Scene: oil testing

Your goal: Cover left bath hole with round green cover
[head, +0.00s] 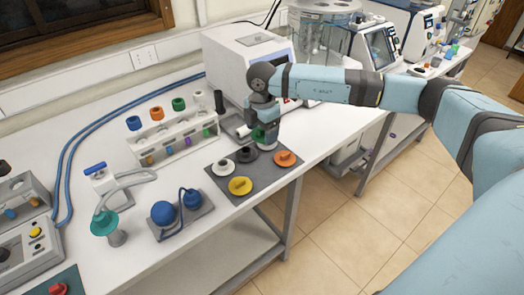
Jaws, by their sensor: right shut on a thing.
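The round green cover (259,133) is in my right gripper (265,126), which is shut on it just above the back edge of a dark mat. The gripper's fingers hide part of the cover, and I cannot tell whether it touches the mat. A clear cylindrical bath (322,40) with a grey top stands at the back, behind my right arm. Its holes are too small to make out, and my arm hides its lower part. My left gripper is out of view.
The dark mat (262,181) holds white (222,167), black (246,154), orange (285,158) and yellow (240,186) covers. A rack of vials (175,143) stands to its left. A white machine (235,57) is behind the gripper.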

